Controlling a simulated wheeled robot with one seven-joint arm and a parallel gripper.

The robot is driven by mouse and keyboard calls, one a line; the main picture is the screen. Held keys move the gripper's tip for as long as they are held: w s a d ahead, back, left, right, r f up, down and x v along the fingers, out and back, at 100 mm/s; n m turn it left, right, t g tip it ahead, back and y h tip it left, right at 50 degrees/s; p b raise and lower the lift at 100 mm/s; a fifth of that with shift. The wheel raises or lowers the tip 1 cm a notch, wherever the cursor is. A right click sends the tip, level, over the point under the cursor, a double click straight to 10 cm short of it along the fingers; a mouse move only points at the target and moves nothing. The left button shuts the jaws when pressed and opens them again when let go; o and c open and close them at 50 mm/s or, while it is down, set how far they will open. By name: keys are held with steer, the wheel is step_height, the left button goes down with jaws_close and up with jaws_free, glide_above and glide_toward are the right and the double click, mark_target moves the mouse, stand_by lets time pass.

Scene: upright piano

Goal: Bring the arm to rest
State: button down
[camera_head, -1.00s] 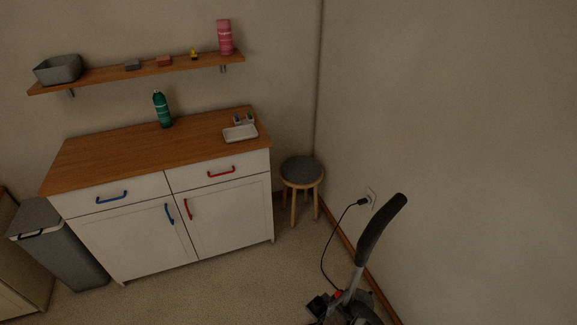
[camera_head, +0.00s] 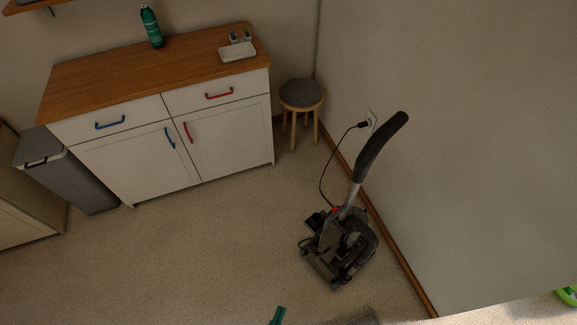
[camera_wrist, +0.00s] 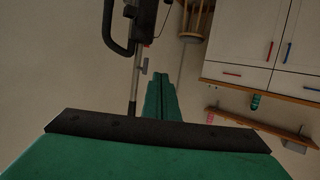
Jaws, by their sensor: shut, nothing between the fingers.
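My gripper (camera_wrist: 160,92) shows in the wrist view as two green fingers lying together, shut and empty. In the head view the green tip of my gripper (camera_head: 278,315) just enters at the bottom edge, over the carpet, apart from the furniture. The rest of my arm is out of the head view. The wrist view shows the room upside down, with the cabinet beyond the fingers to the right.
An upright vacuum cleaner (camera_head: 342,245) stands by the right wall, its cord in a wall socket. A stool (camera_head: 302,95) is in the corner. A white cabinet (camera_head: 215,140) and a grey bin (camera_head: 75,180) stand left. Carpet (camera_head: 200,250) between is clear.

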step_height(320, 180, up, 7)
steer(key=d+n+t+y, duration=0.1)
steer(key=d+n+y, duration=0.1)
steer(key=y, duration=0.3)
steer(key=shift+w+d+n, duration=0.15)
steer(key=shift+d+n, duration=0.15)
steer(key=shift+n, duration=0.6)
stand_by(0.4)
